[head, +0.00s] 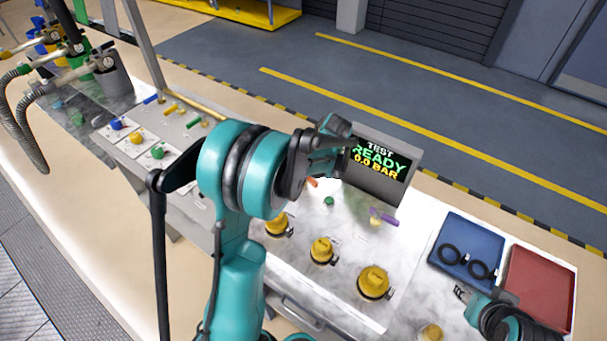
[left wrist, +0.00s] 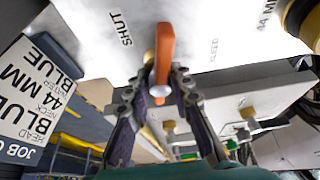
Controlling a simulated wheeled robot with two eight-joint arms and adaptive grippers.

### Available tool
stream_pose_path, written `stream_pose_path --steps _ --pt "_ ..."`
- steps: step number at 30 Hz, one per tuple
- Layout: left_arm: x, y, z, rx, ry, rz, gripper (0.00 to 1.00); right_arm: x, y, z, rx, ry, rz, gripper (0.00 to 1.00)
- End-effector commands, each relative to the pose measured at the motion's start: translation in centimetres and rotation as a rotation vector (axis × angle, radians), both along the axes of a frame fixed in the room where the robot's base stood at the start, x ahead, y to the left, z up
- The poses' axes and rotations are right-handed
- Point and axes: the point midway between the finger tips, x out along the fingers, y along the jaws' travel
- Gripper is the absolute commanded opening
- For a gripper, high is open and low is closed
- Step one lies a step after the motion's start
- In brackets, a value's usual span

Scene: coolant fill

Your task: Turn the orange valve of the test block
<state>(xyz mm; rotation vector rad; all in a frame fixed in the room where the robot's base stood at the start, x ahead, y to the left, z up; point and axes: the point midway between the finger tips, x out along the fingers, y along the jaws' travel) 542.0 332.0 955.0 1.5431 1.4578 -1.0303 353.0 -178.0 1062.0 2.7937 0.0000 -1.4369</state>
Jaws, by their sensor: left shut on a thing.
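The orange valve (left wrist: 165,48) fills the middle of the left wrist view. Its lever stands nearly upright in that picture, between a SHUT label on the left and a second label on the right. My left gripper (left wrist: 161,92) is shut on the lever, one finger on each side. In the head view only a small orange piece of the valve (head: 313,182) shows below my left gripper (head: 318,168); the rest is hidden. The test block's screen (head: 378,165) reads TEST READY, 0.0 BAR. My right gripper (head: 488,298) is at the lower right, its fingers unclear.
A green knob (head: 328,201) and a purple lever (head: 383,217) are close to the orange valve. Several yellow caps (head: 321,250) line the block's front. A blue tray (head: 466,238) with black rings and a red tray (head: 540,285) lie at the right.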

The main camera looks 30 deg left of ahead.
Motion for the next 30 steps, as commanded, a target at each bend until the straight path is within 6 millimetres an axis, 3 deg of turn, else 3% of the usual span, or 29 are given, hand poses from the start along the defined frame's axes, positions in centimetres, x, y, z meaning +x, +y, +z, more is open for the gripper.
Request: stream_pose_path --steps 13,30 --pt "0.08 -0.02 -0.04 -0.002 0.0 0.225 0.0 0.0 0.0 -0.11 0.0 0.0 0.0 0.4" --pt "0.07 -0.03 -0.04 -0.002 -0.001 0.256 0.0 0.0 0.0 -0.12 0.0 0.0 0.0 0.4"
